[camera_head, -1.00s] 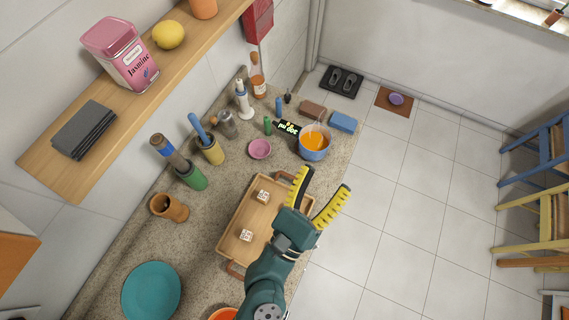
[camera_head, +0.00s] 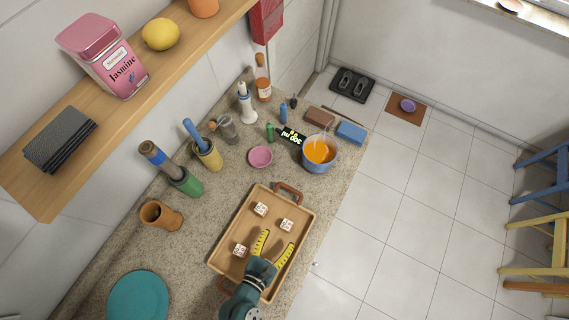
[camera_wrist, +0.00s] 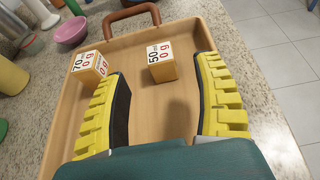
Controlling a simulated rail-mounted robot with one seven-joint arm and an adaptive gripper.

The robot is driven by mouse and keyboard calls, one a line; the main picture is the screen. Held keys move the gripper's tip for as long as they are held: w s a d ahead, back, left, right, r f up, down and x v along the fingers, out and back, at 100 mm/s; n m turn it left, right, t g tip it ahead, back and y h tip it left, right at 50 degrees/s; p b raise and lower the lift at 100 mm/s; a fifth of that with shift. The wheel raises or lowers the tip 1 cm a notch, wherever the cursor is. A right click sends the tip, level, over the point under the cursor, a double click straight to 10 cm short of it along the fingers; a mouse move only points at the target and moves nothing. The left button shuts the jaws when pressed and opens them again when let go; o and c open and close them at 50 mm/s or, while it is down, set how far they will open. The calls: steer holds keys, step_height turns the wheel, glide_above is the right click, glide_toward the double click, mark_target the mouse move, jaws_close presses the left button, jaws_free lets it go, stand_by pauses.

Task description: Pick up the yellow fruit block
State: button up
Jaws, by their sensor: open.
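A yellow lemon-like fruit (camera_head: 160,34) sits on the wooden wall shelf at the upper left, well away from my gripper. No block that is plainly a yellow fruit shows. My gripper (camera_head: 277,239) is open and empty over the wooden tray (camera_head: 226,232). Three small labelled cubes are on the tray: a far one (camera_head: 261,208), a right one (camera_head: 286,224) and a near one (camera_head: 240,249). In the wrist view, one cube (camera_wrist: 90,66) is beside the left finger and another (camera_wrist: 161,64) is ahead, between the fingers' directions. The third cube is not seen there.
The tray has a raised rim and a brown handle (camera_head: 288,190). Beyond it stand a pink bowl (camera_head: 261,157) and a blue pot of orange liquid (camera_head: 319,152). Cups with tools line the wall side. A teal plate (camera_head: 138,300) lies at lower left. Open floor is right.

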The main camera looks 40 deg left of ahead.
mark_target(288, 224)
steer(key=x, duration=0.7)
steer(key=shift+w+f, duration=0.2)
steer(key=shift+f, duration=0.1)
jaws_close()
